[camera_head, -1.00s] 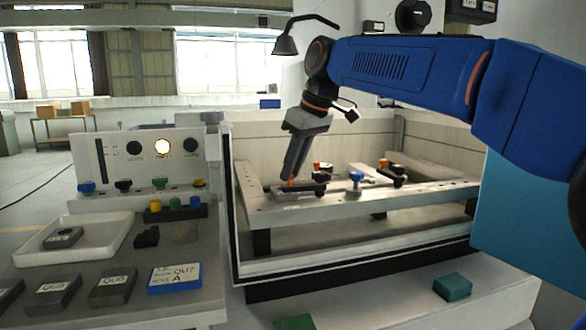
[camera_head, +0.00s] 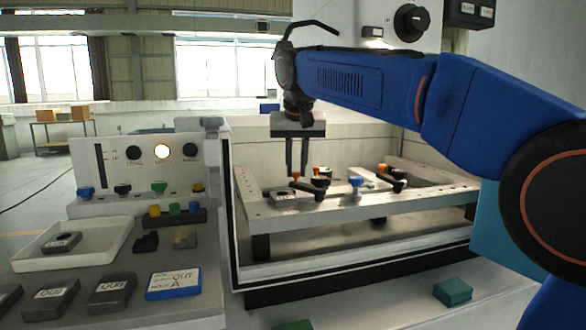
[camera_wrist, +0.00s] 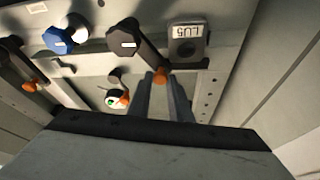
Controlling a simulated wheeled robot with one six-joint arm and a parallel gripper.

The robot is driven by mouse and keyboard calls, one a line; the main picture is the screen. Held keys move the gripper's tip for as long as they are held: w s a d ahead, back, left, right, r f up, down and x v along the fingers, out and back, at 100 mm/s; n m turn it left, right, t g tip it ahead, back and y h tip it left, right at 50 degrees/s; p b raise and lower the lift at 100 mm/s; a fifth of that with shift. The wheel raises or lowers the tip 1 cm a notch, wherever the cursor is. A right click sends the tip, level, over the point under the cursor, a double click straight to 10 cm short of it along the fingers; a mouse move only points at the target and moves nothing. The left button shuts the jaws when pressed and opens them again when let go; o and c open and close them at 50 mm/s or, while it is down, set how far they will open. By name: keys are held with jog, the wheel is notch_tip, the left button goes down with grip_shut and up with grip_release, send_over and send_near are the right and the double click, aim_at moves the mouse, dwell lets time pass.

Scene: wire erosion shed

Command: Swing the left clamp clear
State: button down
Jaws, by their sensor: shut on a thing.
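The left clamp (camera_head: 309,189) is a dark bar with a black knob at one end and an upright orange peg (camera_head: 296,176) at the other. It sits on the pale work frame (camera_head: 345,207) inside the machine tank. My gripper (camera_head: 296,172) points down and is shut on the orange peg. In the wrist view the peg (camera_wrist: 162,77) shows between the fingertips (camera_wrist: 163,84). The same block (camera_head: 283,196) lies on the frame's left end in the head view.
A second clamp (camera_head: 394,182) with an orange peg stands farther right. A blue knob (camera_head: 355,182) stands between the clamps. The tank's front wall (camera_head: 350,264) is nearby. Left of it are a control panel (camera_head: 137,162), a white tray (camera_head: 22,256) and several dark blocks.

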jog(key=m, duration=0.1)
jog(key=w+d+m+h, duration=0.1)
jog(key=m, duration=0.1)
jog(key=shift+w+d+m, duration=0.25)
jog(key=shift+w+m, duration=0.05)
jog(key=shift+w+d+m+g+h, duration=0.2)
jog(key=shift+d+m+h, duration=0.2)
jog(key=shift+m, duration=0.3)
jog(key=shift+w+d+m+g+h, duration=0.2)
jog(key=shift+d+m+h, duration=0.15)
jog(key=shift+m, duration=0.35)
jog(key=shift+d, duration=0.1)
jog(key=c, duration=1.6)
grip_release()
jog(key=shift+c, duration=0.2)
jog(key=v, duration=1.7)
jog(key=shift+s+r, duration=0.15)
jog(key=shift+r, duration=0.05)
jog(key=shift+d, duration=0.1)
